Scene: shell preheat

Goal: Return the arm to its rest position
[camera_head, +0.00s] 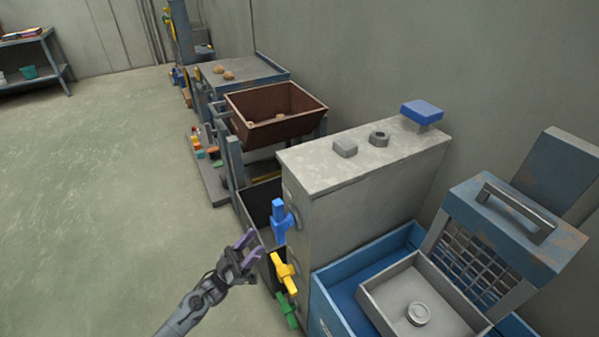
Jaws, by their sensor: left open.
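My left arm comes in from the bottom of the head view. Its gripper (246,249) has purple fingertips and is open, with nothing seen between the fingers. It is in front of the grey cabinet's side, just left of the blue valve handle (281,220) and the yellow valve handle (284,271). A gap appears to lie between the fingers and the handles, though the depth is hard to judge. A green handle (287,311) sits lower down. My right gripper is not in view.
The grey cabinet (375,170) carries a blue-capped block (422,113). At right stands a blue machine with a raised mesh guard (480,265) and a grey tray (385,300). A brown bin (275,127) is behind. The floor (100,200) at left is clear.

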